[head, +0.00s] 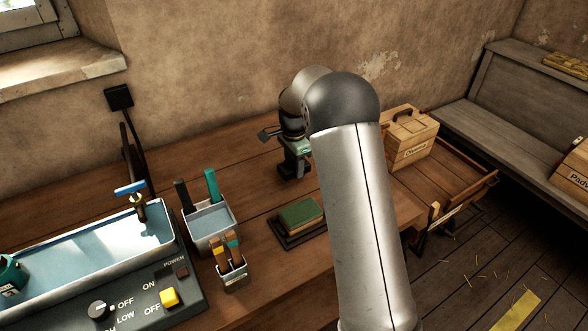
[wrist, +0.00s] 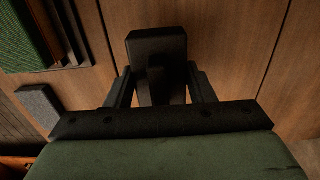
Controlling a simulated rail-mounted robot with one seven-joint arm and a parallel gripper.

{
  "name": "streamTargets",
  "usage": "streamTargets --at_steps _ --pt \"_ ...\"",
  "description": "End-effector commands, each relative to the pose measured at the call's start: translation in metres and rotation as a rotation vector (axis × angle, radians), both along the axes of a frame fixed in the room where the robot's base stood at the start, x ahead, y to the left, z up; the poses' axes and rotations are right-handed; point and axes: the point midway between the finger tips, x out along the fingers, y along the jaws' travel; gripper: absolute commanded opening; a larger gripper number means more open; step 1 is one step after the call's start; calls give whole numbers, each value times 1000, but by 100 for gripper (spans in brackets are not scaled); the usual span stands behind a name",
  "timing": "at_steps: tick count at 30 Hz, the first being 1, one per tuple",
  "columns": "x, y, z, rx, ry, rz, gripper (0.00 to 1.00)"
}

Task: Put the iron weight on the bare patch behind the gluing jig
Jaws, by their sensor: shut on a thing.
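My gripper (wrist: 160,85) is shut on a black iron weight (wrist: 156,48), gripped at its narrower part. In the head view my gripper (head: 294,158) and the dark weight (head: 291,171) are over the wooden bench, behind a green block in a dark tray-like frame (head: 290,238), which seems to be the gluing jig. The jig's green block (head: 302,213) also shows at the upper left of the wrist view (wrist: 28,35), apart from the weight. Bare wood surrounds the weight. I cannot tell whether the weight touches the bench. My arm hides part of the bench.
A grey container (head: 210,222) with dark and teal handles, a small holder (head: 231,275) and a water trough (head: 80,265) with a control panel stand to the left. A labelled wooden box (head: 408,140) is at the right. A small grey block (wrist: 40,104) shows in the wrist view.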

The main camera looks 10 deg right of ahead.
Motion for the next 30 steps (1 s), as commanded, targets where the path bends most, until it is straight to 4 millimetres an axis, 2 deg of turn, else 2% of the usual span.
streamTargets --at_steps 3,10,21,22,24,30 --pt "6 -2 -5 0 -2 0 8" --pt "5 -2 -34 0 -1 0 8" --pt "6 -2 -40 0 -3 0 8" --pt "5 -2 -41 0 -1 0 52" --pt "5 -2 -40 0 -1 0 71" --pt "5 -2 -40 0 -1 0 71"
